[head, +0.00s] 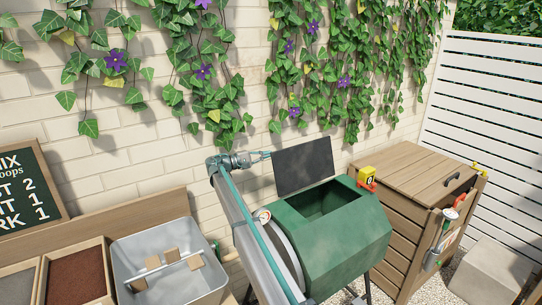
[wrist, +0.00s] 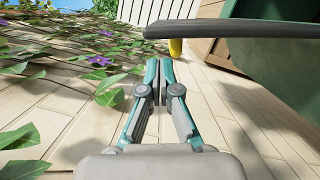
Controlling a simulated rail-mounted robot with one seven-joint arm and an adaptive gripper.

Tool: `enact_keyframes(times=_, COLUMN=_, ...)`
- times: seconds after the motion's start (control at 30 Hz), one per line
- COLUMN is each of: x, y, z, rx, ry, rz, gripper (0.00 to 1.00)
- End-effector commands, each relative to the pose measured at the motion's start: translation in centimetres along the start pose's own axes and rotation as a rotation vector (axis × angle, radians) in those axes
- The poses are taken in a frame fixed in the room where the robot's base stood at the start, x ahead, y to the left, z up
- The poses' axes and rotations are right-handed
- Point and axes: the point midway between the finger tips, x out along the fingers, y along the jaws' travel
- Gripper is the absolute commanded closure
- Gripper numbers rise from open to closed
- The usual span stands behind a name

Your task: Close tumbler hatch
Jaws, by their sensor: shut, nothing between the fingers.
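The green tumbler drum (head: 335,245) stands at the middle right in the head view, with an open rectangular mouth on top. Its dark flat hatch (head: 304,166) stands raised, nearly upright, at the wall side of the mouth. My gripper (head: 268,155) is shut and empty, at the left edge of the hatch near the brick wall. In the wrist view my gripper (wrist: 158,80) shows both fingers together. The dark hatch (wrist: 240,42) reaches in from the right, edge-on, close to the fingertips. I cannot tell whether they touch.
A wooden bin with a slatted lid (head: 405,165) stands right of the drum. A yellow and red device (head: 367,177) sits by the drum's far right corner. A grey metal tub (head: 170,265) stands at lower left. Ivy (head: 205,75) hangs on the brick wall behind.

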Motion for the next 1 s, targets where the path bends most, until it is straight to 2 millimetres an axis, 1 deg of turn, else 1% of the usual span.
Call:
enact_keyframes(times=0.03, x=1.1, y=0.2, z=0.1, rx=-0.001, ry=-0.002, rz=-0.001, gripper=1.0)
enact_keyframes(times=0.2, x=4.0, y=0.2, z=0.1, rx=-0.001, ry=-0.002, rz=-0.002, gripper=1.0)
enact_keyframes(times=0.3, x=5.4, y=0.1, z=0.1, rx=-0.001, ry=-0.002, rz=-0.002, gripper=1.0)
enact_keyframes(times=0.43, x=6.8, y=0.0, z=0.1, rx=-0.002, ry=-0.001, rz=-0.002, gripper=1.0)
enact_keyframes(times=0.6, x=7.7, y=-0.1, z=0.0, rx=-0.002, ry=0.0, rz=-0.002, gripper=1.0)
enact_keyframes(times=1.0, x=7.9, y=-0.2, z=0.1, rx=0.001, ry=-0.002, rz=-0.003, gripper=1.0)
